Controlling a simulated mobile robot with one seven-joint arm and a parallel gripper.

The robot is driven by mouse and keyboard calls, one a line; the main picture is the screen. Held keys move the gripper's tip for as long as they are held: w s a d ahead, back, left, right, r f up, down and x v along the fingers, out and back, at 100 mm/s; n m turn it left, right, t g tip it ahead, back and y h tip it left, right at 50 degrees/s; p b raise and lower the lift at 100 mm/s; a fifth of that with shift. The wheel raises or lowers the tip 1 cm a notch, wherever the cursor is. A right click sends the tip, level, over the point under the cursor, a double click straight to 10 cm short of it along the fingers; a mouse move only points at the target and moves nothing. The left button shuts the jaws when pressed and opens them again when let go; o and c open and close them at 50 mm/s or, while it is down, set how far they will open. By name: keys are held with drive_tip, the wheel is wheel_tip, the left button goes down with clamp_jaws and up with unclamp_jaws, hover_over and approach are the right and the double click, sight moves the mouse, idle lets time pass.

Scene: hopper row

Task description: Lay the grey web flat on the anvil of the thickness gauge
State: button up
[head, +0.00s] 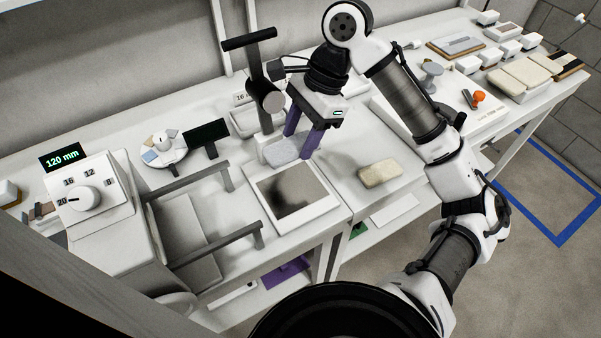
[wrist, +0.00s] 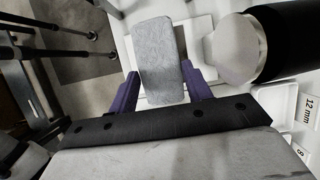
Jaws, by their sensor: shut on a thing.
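The grey web (wrist: 162,62) is a rounded rectangular pad. In the wrist view it sits between the two purple fingers of my gripper (wrist: 163,90), which are shut on its near end, and its broad face shows. In the head view the web (head: 280,152) is at the fingertips of my gripper (head: 298,147), which points down. The thickness gauge (head: 264,82) has a dark upright post with a handle and a cylinder, just left of my gripper. Its cylinder (wrist: 285,42) with a grey round face is right of the web in the wrist view. I cannot make out the anvil clearly.
A white-framed dark plate (head: 330,209) lies in front of the web. A beige pad (head: 380,173) lies to the right on clear bench. White bins (wrist: 301,108) lie beside the gauge.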

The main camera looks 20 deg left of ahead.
sight(295, 187)
wheel_tip(295, 187, down, 13)
drive_tip(key=shift+r, duration=0.2)
idle(0.3)
drive_tip(key=shift+f, duration=0.15)
drive_tip(key=o, duration=1.1)
drive_tip(key=shift+c, duration=0.2)
drive_tip(key=b+v, duration=0.1)
drive_tip(key=v, duration=1.1)
drive_tip(key=shift+r+b, duration=0.2)
drive_tip(key=shift+b, duration=0.15)
drive_tip(key=shift+s+f, duration=0.1)
